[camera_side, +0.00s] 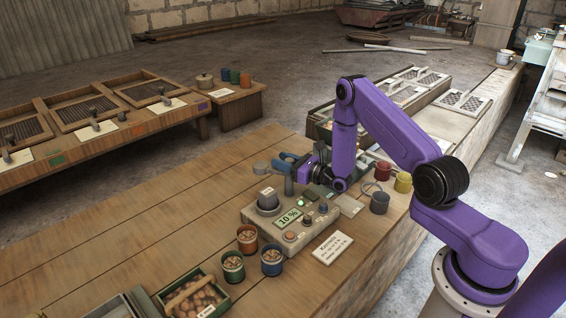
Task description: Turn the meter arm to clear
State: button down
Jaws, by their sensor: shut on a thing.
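The meter (262,222) is a beige box on the wooden bench, with a display reading 10 %, a dark round cup (268,200) on its left and several small knobs along its front. A short grey upright piece, seemingly the meter arm (288,185), stands at its back beside the cup. My gripper (291,172) is low over the back of the meter and appears shut on this piece. The fingertips are small here, and the exact grip is partly hidden. A green light (301,203) shows on the meter.
A green crate of nuts (192,296) is at front left.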

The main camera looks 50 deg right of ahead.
jog(key=shift+d+m+h, duration=0.2)
jog(key=shift+m+h, duration=1.1)
jog(key=shift+h, duration=0.7)
jog(key=shift+d+h, duration=0.1)
jog(key=shift+h, duration=0.2)
jog(key=c, duration=0.8)
grip_release()
jog(key=shift+s, duration=0.1)
jog(key=shift+s+a, duration=0.2)
jog(key=shift+s, duration=2.65)
jog(key=shift+s+a, duration=0.2)
jog(key=shift+s, duration=2.7)
jog(key=shift+s+a, duration=0.2)
jog(key=shift+s, duration=2.65)
jog(key=shift+c, duration=0.2)
